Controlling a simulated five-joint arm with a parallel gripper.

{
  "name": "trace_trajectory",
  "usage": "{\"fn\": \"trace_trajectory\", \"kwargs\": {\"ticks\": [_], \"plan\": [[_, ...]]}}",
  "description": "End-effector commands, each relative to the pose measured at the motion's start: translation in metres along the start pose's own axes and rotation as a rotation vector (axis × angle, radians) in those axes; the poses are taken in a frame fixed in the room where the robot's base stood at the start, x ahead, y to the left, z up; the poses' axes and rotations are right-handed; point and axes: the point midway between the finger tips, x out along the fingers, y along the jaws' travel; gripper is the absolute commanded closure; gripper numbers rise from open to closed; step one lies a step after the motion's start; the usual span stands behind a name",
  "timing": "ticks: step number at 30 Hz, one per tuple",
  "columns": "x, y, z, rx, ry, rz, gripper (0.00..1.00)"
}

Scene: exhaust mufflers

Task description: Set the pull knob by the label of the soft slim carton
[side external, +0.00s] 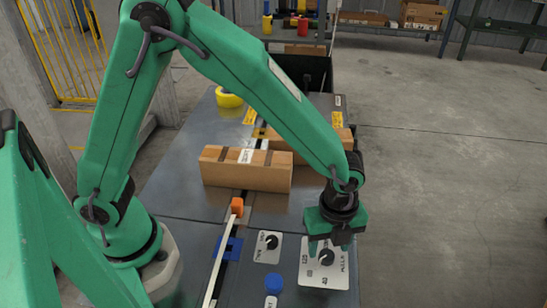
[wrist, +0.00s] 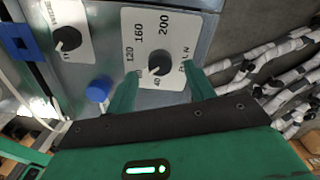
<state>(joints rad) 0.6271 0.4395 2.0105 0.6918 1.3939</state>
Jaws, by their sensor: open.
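The pull knob (wrist: 160,63) is black, round, on a white dial plate (wrist: 136,20) with numbers including 120, 160 and 200. Its pointer is too small to read surely. It also shows in the side view (side external: 327,257). My gripper (wrist: 161,86) is open; its green fingers stand either side of the knob in the wrist picture, with no clear contact. In the side view my gripper (side external: 328,243) hangs over the plate's upper part. A long brown carton (side external: 240,177) with dark straps has a white label (side external: 246,155), unreadable here. Another brown carton (side external: 309,143) lies behind it.
A second black knob (side external: 270,242) is on a smaller plate to the left. A blue button (side external: 274,283) sits below it. An orange-tipped lever (side external: 237,207) and blue bracket (side external: 228,249) are further left. A yellow roll (side external: 228,98) is at the back.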

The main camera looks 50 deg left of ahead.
Motion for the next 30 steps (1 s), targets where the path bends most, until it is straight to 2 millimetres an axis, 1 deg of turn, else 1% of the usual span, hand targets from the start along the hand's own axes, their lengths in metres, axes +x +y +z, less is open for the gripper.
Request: {"fn": "trace_trajectory", "kwargs": {"ticks": [1,3,9,20,24,27,30], "plan": [[0.007,0.001,0.0,0.0,-0.001,0.003,0.46],[0.015,0.001,0.0,0.0,0.0,0.002,0.46],[0.029,0.0,0.0,0.0,0.0,0.001,0.46],[0.032,0.0,0.0,-0.001,0.0,0.0,0.46],[0.032,0.0,0.0,-0.001,0.0,0.0,0.74],[0.032,0.0,0.0,-0.001,0.0,0.0,0.91],[0.032,0.0,0.0,-0.001,0.0,0.0,0.91]]}}
